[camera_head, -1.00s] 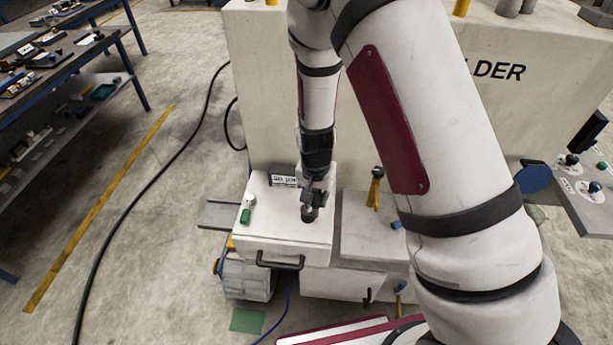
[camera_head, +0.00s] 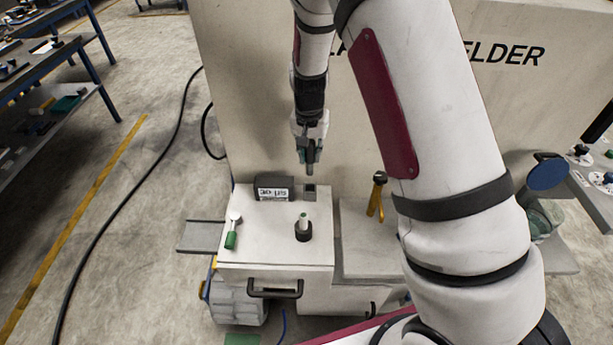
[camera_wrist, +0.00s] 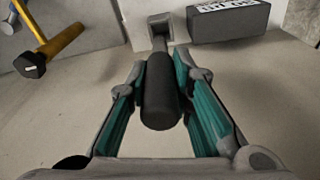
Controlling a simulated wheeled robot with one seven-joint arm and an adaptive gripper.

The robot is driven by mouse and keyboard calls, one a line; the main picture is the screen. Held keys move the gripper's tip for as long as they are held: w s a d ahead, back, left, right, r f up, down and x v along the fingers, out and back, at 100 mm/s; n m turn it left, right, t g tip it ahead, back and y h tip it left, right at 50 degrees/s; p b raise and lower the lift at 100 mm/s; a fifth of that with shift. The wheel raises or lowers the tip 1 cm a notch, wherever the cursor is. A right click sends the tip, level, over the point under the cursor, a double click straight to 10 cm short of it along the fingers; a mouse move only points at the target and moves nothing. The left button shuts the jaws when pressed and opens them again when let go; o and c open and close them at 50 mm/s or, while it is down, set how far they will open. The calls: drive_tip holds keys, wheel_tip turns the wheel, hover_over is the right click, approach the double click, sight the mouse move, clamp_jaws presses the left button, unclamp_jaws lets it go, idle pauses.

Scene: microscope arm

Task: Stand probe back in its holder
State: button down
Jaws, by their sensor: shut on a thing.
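My gripper (camera_head: 311,150) is shut on the dark cylindrical probe (camera_wrist: 160,92), which sits between its teal-lined fingers in the wrist view. In the head view, the probe (camera_head: 310,169) hangs upright below the fingertips. The small grey block that looks like the holder (camera_head: 310,193) stands at the back of the white cabinet top, just under the probe, with a small gap between them. In the wrist view, the probe's thin end overlaps the dark opening of this holder (camera_wrist: 176,29); I cannot tell its depth there.
A dark display box (camera_head: 273,188) stands just left of the holder. A green-handled tool (camera_head: 232,232) and a pale upright piece in a black ring (camera_head: 303,229) are on the cabinet top (camera_head: 270,250). A yellow-handled hammer-like tool (camera_head: 376,195) stands to the right.

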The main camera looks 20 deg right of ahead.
drive_tip(key=f+b, duration=0.1)
drive_tip(key=f, duration=0.2)
drive_tip(key=f+b, duration=0.1)
drive_tip(key=f, duration=0.3)
drive_tip(key=w+f+b, duration=0.1)
drive_tip(key=f, duration=0.2)
drive_tip(key=shift+d+f, duration=0.2)
drive_tip(key=shift+f, duration=0.05)
drive_tip(key=shift+w+f+b, duration=0.15)
drive_tip(key=shift+f+b, duration=0.15)
drive_tip(key=shift+f, duration=0.2)
drive_tip(key=c, duration=1.4)
unclamp_jaws()
drive_tip(key=shift+f, duration=0.15)
